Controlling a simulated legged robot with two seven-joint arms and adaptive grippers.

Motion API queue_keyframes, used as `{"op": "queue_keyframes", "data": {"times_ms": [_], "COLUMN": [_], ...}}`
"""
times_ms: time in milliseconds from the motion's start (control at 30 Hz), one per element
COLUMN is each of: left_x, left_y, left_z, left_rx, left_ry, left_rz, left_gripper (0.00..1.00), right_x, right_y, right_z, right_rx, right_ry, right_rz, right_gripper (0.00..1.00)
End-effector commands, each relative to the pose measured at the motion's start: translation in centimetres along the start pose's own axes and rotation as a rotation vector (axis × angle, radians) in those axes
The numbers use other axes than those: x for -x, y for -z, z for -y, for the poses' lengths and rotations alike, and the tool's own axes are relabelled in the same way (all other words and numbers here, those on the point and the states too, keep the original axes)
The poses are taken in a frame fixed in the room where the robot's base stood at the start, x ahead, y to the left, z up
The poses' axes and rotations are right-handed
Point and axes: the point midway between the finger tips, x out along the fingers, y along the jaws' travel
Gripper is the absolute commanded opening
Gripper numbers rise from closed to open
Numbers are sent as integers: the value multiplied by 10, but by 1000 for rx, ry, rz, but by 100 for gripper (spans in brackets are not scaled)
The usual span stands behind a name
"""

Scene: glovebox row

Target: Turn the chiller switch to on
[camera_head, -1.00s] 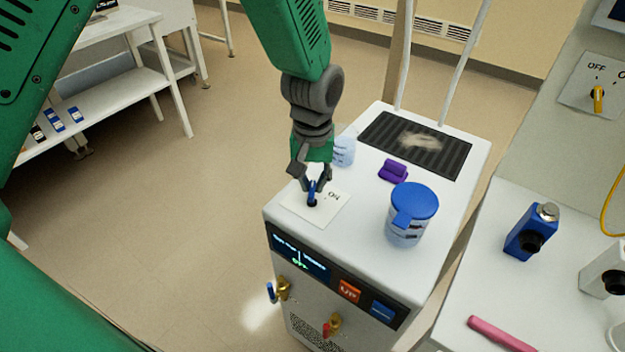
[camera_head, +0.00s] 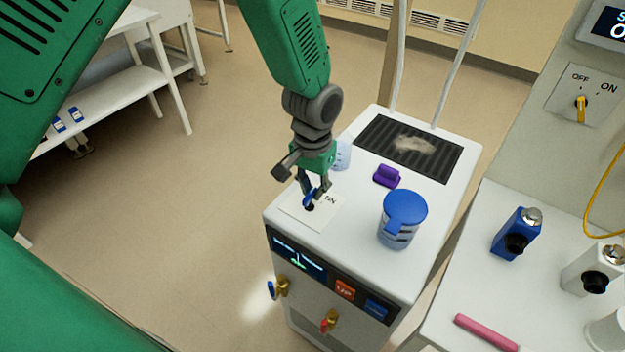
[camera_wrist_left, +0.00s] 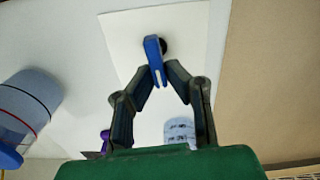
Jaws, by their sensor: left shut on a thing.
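The chiller (camera_head: 345,248) is a white box with a display on its front. A white switch plate (camera_head: 325,217) lies on its top near the front left corner, with "ON" printed on it. The blue switch handle (camera_head: 308,199) sits on a dark round base on the plate. My left gripper (camera_head: 312,192) comes down from above and is shut on the blue handle. In the left wrist view the fingertips (camera_wrist_left: 166,72) close around the blue handle (camera_wrist_left: 154,58). The "OFF" mark is hidden. My right gripper is not in view.
A blue-lidded jar (camera_head: 402,222), a purple object (camera_head: 387,176) and a clear beaker (camera_head: 342,155) stand on the chiller top near the gripper. A dark grille (camera_head: 415,148) is behind. A wall plate with a yellow switch (camera_head: 581,106) and a white bench (camera_head: 470,270) are at right.

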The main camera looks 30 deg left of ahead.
Motion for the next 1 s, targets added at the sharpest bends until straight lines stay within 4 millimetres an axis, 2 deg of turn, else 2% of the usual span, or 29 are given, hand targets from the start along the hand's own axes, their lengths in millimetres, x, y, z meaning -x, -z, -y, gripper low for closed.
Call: {"op": "queue_keyframes", "data": {"times_ms": [300, 700, 733, 767, 800, 1000], "left_x": [1, 0, 0, 0, 0, 0], "left_y": [-1, -1, -1, -1, -1, 0], "left_z": [-1, 0, 0, 0, 0, 0], "left_rx": [-93, -101, -101, -101, -101, -100], "left_ry": [1, 2, 2, 2, 2, 2], "left_rz": [2, 2, 2, 2, 1, 1], "left_gripper": [0, 0, 15, 25, 31, 31], "right_x": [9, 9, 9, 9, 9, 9], "right_y": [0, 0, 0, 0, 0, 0], "right_z": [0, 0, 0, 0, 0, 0], "right_rx": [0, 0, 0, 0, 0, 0], "right_ry": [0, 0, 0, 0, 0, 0], "right_rz": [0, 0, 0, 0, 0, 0], "right_gripper": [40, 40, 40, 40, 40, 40]}}
